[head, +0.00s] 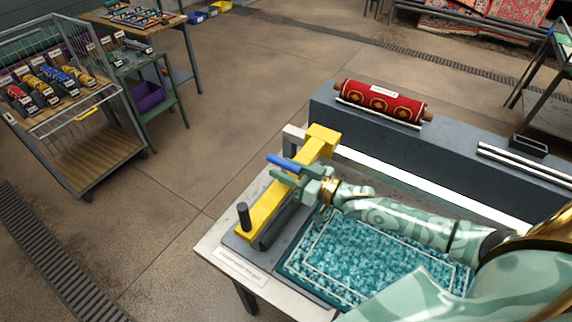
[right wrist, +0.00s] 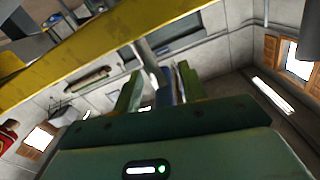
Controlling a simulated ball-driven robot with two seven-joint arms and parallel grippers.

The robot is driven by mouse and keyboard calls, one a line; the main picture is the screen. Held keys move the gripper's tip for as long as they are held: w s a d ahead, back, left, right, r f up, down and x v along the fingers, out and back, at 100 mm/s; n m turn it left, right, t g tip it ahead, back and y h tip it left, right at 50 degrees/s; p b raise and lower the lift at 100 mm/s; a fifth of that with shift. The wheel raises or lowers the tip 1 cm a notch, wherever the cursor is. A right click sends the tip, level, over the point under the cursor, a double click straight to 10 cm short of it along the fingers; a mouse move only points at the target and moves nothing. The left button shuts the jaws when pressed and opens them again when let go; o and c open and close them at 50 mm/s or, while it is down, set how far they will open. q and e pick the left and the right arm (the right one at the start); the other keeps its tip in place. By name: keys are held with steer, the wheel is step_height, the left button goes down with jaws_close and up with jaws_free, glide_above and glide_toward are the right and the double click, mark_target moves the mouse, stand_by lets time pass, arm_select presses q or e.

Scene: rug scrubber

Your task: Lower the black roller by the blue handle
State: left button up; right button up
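The blue handle (head: 281,162) sticks out to the left near the upper end of a yellow arm (head: 262,210). A dark roller (head: 272,232), partly hidden, lies along the underside of the yellow arm, beside the teal rug (head: 375,258). My right gripper (head: 297,174) is at the blue handle, with its green fingers on either side of it. In the right wrist view the blue handle (right wrist: 164,86) shows between the fingers, with a gap beside it, so the gripper looks open around it. My left gripper is not in view.
A white-edged table (head: 225,243) carries the rug and the yellow arm. A dark block (head: 450,155) behind it bears a red rolled rug (head: 383,101). A wire cart (head: 75,110) stands at the left. The floor between is clear.

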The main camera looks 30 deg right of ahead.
steer(key=shift+r, duration=0.3)
steer(key=v, duration=1.6)
steer(key=shift+f+p, duration=0.25)
steer(key=shift+p, duration=0.05)
steer(key=shift+s, duration=0.1)
